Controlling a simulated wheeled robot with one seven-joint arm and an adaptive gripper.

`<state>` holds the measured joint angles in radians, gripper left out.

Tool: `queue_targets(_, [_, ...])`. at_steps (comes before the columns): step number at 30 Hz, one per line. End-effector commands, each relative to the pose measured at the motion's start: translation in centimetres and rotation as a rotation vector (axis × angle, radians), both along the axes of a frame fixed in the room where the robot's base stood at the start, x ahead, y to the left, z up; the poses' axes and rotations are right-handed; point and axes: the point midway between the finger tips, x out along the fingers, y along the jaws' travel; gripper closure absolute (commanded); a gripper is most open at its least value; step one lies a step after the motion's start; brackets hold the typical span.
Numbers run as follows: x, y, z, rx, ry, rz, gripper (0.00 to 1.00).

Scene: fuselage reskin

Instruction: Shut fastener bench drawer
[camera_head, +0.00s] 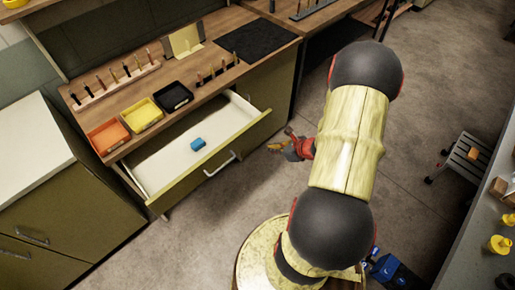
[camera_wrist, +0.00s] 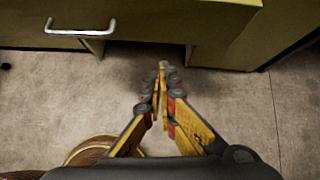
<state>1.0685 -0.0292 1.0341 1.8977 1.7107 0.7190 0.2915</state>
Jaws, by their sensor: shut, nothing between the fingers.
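The fastener bench drawer (camera_head: 180,165) stands pulled out of the wooden-topped bench in the head view, with a small blue object (camera_head: 198,144) lying inside. Its front carries a metal bar handle (camera_head: 219,165), which also shows at the upper left of the wrist view (camera_wrist: 80,30). My gripper (camera_head: 274,147) is to the right of the drawer front, apart from the handle. In the wrist view my gripper (camera_wrist: 162,68) is shut and empty, its fingertips together over the floor, to the right of and below the handle.
The bench top (camera_head: 205,83) holds an orange bin (camera_head: 109,136), a yellow bin (camera_head: 143,115), a black bin (camera_head: 173,96) and tool racks. A green cabinet (camera_head: 60,210) stands at left. A small step stool (camera_head: 461,158) stands at right. Open floor lies in front of the drawer.

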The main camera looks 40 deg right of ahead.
Motion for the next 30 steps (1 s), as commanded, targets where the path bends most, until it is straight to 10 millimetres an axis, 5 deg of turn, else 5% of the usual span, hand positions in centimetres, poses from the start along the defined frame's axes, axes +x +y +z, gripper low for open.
queue_targets(3, [0.4, -1.7, 0.3, 0.019, -0.006, -0.096, 1.0])
queue_targets(11, [1.9, -1.6, -1.5, 0.035, 0.0, -0.113, 1.0])
queue_targets(23, [7.4, -1.4, -7.0, 0.035, -0.001, -0.111, 1.0])
queue_targets(30, [10.6, -1.3, -6.8, 0.034, -0.002, -0.111, 1.0])
